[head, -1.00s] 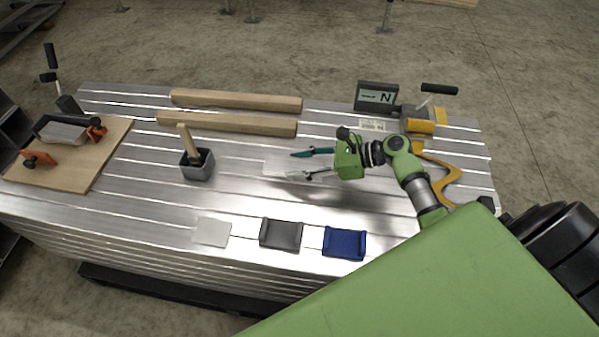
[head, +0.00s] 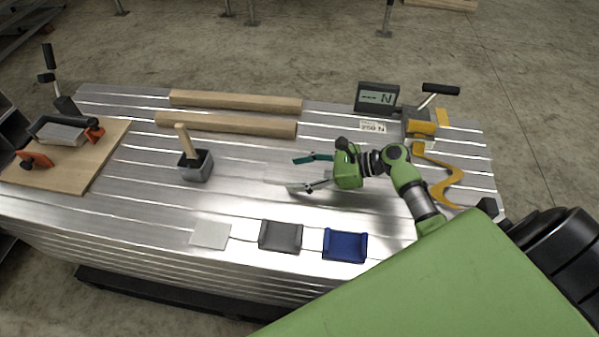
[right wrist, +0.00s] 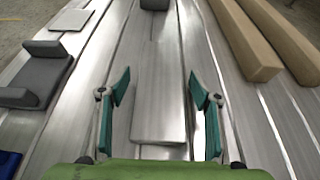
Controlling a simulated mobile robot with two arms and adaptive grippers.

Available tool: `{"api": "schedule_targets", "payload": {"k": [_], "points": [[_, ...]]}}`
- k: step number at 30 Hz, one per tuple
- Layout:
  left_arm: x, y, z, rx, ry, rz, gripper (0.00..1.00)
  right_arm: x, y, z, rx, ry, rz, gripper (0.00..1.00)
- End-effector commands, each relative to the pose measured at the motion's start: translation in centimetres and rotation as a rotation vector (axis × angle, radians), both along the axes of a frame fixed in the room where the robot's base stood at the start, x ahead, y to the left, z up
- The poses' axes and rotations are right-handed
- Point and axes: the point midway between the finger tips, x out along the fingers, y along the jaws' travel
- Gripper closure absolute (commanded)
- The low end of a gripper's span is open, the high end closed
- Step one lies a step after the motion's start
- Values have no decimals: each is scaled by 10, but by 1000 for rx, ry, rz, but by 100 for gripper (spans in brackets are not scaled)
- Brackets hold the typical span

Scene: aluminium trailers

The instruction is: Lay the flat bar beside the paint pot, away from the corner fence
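The flat bar (right wrist: 160,95) is a plain silver strip, lying along the slatted aluminium deck in the right wrist view. In the head view it is hard to make out against the metal. My right gripper (head: 311,173) is open, its teal fingers apart on either side of the bar's near end; gaps show on both sides. The paint pot (head: 196,168) is a dark grey square pot with a wooden handle standing in it, left of the bar. A dark grey piece with raised edges (head: 281,237) lies nearer the front; I cannot tell whether it is the corner fence. My left gripper is out of view.
A blue raised-edge piece (head: 345,245) and a pale square plate (head: 211,235) lie along the front. Two wooden beams (head: 228,123) lie behind. A board with orange clamps (head: 84,178) is at left; a force display (head: 377,97) and yellow clamp (head: 440,180) are at right.

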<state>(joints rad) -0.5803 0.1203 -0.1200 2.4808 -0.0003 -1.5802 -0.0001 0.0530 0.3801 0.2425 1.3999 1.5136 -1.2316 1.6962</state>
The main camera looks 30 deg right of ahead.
Motion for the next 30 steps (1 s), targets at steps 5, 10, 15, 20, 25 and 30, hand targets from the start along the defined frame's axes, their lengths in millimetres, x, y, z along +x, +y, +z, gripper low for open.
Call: {"api": "schedule_targets", "payload": {"k": [5, 10, 15, 20, 25, 30], "points": [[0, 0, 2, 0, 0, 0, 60, -3, -5, 5, 0, 1, -1, 42], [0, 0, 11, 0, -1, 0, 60, -20, -27, 18, -3, 2, -1, 42], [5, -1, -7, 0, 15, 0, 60, -41, -55, 32, -2, 2, -1, 42], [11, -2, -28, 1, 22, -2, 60, -57, -75, 42, -2, 1, 0, 42], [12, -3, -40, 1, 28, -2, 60, -65, -86, 48, 0, 0, 0, 42], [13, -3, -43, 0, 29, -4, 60, -67, -89, 49, 1, -1, 0, 42]]}}
